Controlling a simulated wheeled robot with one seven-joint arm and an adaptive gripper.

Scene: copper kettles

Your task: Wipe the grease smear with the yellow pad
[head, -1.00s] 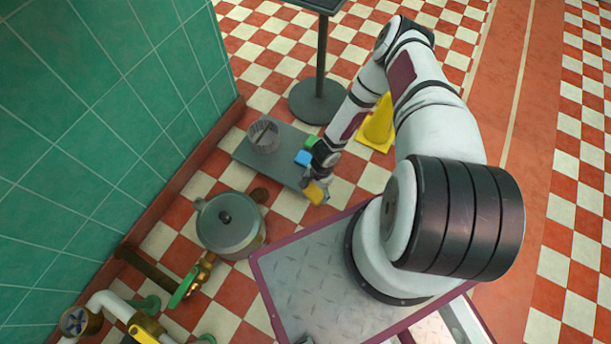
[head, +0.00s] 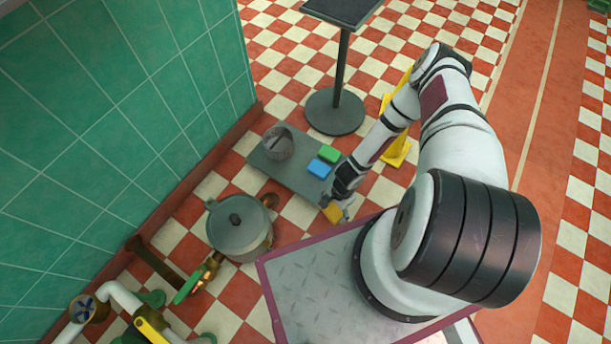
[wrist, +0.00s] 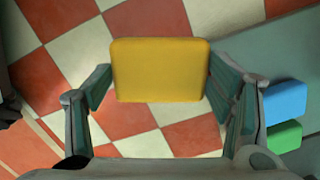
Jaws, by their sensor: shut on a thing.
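The yellow pad (head: 332,212) is in my gripper (head: 341,203), just off the near right end of a low grey platform. In the wrist view the pad (wrist: 160,70) fills the space between the two fingers of my gripper (wrist: 160,88), which are shut on its sides. Red and white floor tiles show beyond it, and the pad looks held above them. I cannot make out the grease smear for certain. A small brown round patch (head: 269,200) shows beside the lidded pot, but I cannot tell what it is.
The grey platform (head: 280,177) bears a grey round container (head: 279,143), a blue block (head: 319,168) and a green block (head: 329,154). A lidded pot (head: 240,230), pipes with valves, a black stand (head: 335,112) and a yellow floor sign (head: 397,152) stand around. Green tiled wall at left.

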